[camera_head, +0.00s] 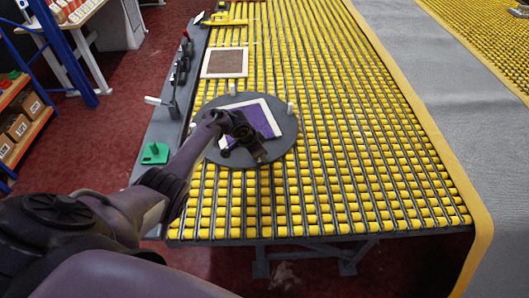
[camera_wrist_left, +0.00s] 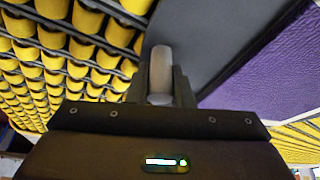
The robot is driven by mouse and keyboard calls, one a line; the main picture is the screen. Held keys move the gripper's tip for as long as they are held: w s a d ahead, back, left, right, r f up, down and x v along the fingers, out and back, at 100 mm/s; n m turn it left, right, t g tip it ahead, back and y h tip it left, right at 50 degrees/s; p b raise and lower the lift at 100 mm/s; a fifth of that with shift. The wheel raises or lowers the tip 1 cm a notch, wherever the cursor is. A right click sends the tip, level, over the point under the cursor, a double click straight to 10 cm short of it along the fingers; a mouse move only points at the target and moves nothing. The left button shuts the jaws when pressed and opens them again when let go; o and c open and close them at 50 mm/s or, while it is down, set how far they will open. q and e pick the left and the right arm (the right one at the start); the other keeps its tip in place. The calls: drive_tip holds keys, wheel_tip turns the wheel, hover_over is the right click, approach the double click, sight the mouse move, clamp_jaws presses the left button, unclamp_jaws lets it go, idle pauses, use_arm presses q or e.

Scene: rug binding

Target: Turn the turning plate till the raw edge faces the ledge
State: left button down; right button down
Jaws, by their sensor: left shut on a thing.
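The turning plate (camera_head: 225,155) is a dark grey disc on the yellow roller table, with pale upright pegs near its rim. A purple rug (camera_head: 262,118) lies on it at a slant, pale border showing along its upper and right sides. The lower left of the rug is hidden by my arm, so I cannot tell which side is raw. The grey ledge (camera_head: 160,115) runs along the table's left side. My left gripper (camera_head: 260,154) is at the plate's near rim. In the left wrist view its fingers are shut around a white peg (camera_wrist_left: 161,70), beside the purple rug (camera_wrist_left: 265,80).
A brown mat with a pale border (camera_head: 225,63) lies on the rollers beyond the plate. A green block (camera_head: 154,153) and a lever with a white handle (camera_head: 158,101) stand on the ledge side. The rollers right of the plate are clear.

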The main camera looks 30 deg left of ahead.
sight(249, 161)
use_arm(q)
drive_tip(key=shift+s+a+m+g, duration=0.3)
drive_tip(key=shift+s+a+m, duration=0.4)
drive_tip(key=shift+s+a, duration=0.2)
drive_tip(key=shift+s+a+m+h, duration=0.4)
drive_tip(key=shift+s+a+m, duration=0.55)
drive_tip(key=shift+a, duration=0.2)
drive_tip(key=c, duration=1.3)
unclamp_jaws()
drive_tip(key=v, duration=0.7)
drive_tip(key=shift+r, duration=0.4)
